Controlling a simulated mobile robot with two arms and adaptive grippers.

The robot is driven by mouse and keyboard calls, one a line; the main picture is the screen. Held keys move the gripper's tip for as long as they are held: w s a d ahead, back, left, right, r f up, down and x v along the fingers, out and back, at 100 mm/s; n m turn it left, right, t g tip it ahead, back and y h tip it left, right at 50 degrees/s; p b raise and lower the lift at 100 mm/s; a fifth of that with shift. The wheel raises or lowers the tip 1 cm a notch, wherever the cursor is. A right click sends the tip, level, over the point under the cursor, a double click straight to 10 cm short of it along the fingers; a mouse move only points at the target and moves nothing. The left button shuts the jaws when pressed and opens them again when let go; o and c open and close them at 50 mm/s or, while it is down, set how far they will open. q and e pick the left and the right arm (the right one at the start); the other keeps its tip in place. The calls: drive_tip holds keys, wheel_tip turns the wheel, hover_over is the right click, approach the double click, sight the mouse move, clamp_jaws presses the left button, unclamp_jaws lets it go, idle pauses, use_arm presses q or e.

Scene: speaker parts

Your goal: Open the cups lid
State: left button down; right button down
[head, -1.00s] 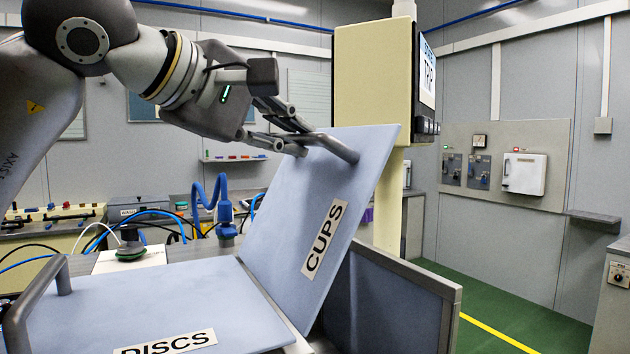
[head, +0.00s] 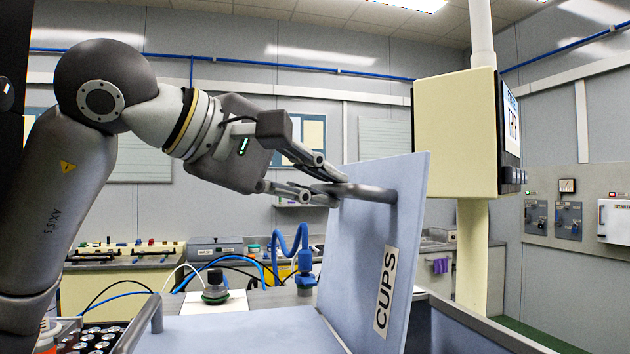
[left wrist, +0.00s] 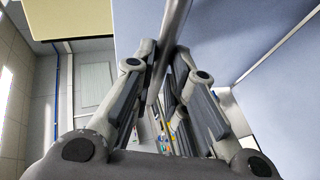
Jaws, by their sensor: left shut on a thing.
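The cups lid (head: 405,215) is a pale blue panel with a "CUPS" label, raised to nearly upright in the head view. Its grey bar handle (head: 365,192) sticks out from the upper part of its face. My left gripper (head: 330,190) is shut on the handle's outer end, left of the panel. In the left wrist view the handle (left wrist: 168,60) runs between the two fingers, and the lid (left wrist: 225,40) fills the right side. My right gripper is not in view.
Another pale blue lid (head: 235,330) lies flat to the left, with its own handle. A cream box with a screen (head: 455,130) stands on a post just right of the cups lid. Blue hoses and a bench (head: 120,275) are behind.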

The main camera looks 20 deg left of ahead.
use_arm(q)
drive_tip(key=shift+w+d+f, duration=0.1)
drive_tip(key=shift+d+f, duration=0.15)
drive_tip(key=shift+f, duration=0.6)
drive_tip(key=c, duration=1.5)
unclamp_jaws()
drive_tip(key=shift+c, duration=0.2)
drive_tip(key=shift+o, duration=0.4)
drive_tip(key=shift+w+d+r, duration=0.1)
drive_tip(key=shift+d, duration=0.05)
drive_tip(key=shift+r, duration=0.2)
wheel_tip(320, 180, up, 10)
drive_tip(key=shift+a, duration=0.2)
